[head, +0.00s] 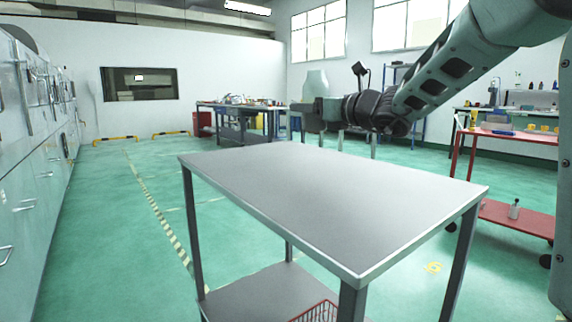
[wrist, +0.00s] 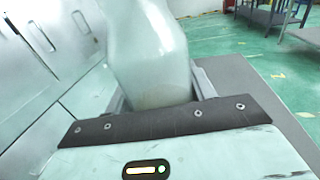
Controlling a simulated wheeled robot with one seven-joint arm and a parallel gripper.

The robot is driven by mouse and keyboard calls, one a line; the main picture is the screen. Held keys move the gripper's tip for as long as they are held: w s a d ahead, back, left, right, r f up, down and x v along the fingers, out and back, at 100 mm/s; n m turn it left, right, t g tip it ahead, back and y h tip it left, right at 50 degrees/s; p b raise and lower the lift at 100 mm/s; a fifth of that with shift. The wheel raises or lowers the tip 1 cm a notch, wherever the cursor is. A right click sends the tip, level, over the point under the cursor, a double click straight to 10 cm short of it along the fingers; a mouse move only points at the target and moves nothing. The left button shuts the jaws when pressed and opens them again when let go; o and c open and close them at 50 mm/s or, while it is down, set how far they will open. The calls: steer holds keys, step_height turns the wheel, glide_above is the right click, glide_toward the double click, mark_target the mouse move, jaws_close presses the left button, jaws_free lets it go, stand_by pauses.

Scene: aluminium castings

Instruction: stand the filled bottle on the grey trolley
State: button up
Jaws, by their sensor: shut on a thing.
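The bottle (head: 316,84) is pale and whitish, and it stands roughly upright in my gripper (head: 308,112) in the head view. In the wrist view the bottle (wrist: 152,62) fills the space between the two fingers of my gripper (wrist: 158,88), which is shut on it. Its lower part is hidden by the gripper in the head view. The grey trolley (head: 320,195) stands in front of me with a bare flat top. My gripper holds the bottle higher than this top, towards its far side. The trolley's grey top (wrist: 262,95) also shows at the right in the wrist view.
A red wire basket (head: 318,312) lies on the trolley's lower shelf. A red trolley (head: 492,213) with a small bottle (head: 514,209) on its lower shelf stands at the right. Pale cabinets (head: 40,150) line the left. A cluttered workbench (head: 240,108) stands behind. Green floor lies clear between.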

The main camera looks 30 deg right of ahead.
steer(key=shift+w+a+f, duration=0.1)
steer(key=shift+w+f, duration=0.1)
steer(key=shift+w, duration=0.05)
step_height(320, 180, down, 10)
steer(key=b, duration=0.4)
steer(key=shift+r, duration=0.15)
steer(key=o, duration=1.1)
steer(key=shift+c, duration=0.2)
steer(key=p+v, duration=0.2)
steer(key=v, duration=1)
steer(key=shift+r, duration=0.1)
